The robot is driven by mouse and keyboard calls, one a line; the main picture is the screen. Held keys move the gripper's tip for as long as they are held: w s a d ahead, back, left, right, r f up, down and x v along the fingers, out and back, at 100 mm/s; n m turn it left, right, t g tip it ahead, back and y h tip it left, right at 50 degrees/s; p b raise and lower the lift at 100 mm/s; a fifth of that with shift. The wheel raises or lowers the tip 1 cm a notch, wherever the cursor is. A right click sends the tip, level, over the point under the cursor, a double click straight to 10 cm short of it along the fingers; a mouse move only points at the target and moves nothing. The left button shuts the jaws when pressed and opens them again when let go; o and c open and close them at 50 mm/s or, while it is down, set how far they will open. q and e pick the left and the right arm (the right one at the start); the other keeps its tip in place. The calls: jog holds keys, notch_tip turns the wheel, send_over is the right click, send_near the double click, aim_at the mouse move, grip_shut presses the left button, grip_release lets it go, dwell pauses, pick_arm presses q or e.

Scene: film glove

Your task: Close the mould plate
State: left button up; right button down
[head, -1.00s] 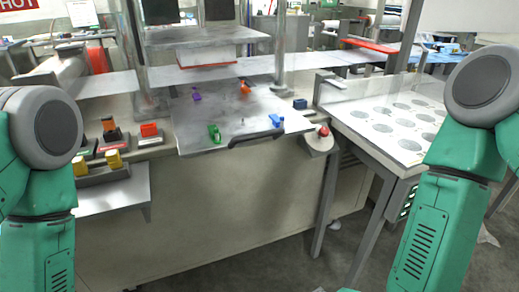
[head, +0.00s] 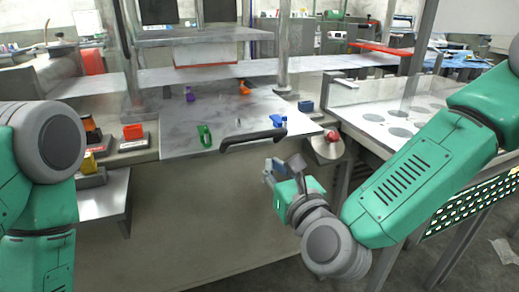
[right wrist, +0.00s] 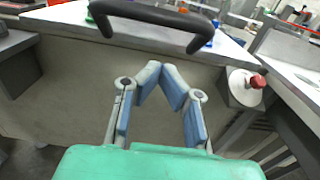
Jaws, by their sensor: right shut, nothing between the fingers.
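The grey mould plate (head: 222,108) lies flat on the machine, its front part projecting over the front edge. A black bar handle (head: 253,138) is fixed along its front edge and also shows at the top of the right wrist view (right wrist: 150,14). Green, purple, orange and blue pieces sit on the plate. My right gripper (head: 270,172) is in front of the machine, below and apart from the handle. In the right wrist view its blue-padded fingers (right wrist: 161,70) meet at the tips with nothing between them. My left arm shows at the left, but its gripper is out of view.
A red push button (head: 332,136) on a grey mount is right of the plate. A perforated table (head: 370,116) stands farther right. Upright posts and a raised press plate (head: 200,37) stand behind the plate. Coloured switches (head: 133,132) are at the left.

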aim_at(255, 143)
jog(key=b+x, duration=0.1)
jog(key=x, duration=0.6)
jog(key=shift+w+a+f, duration=0.1)
jog(key=shift+w+a, duration=0.15)
jog(key=shift+a, duration=0.05)
jog(key=shift+w+a, duration=0.1)
jog(key=shift+w, duration=0.35)
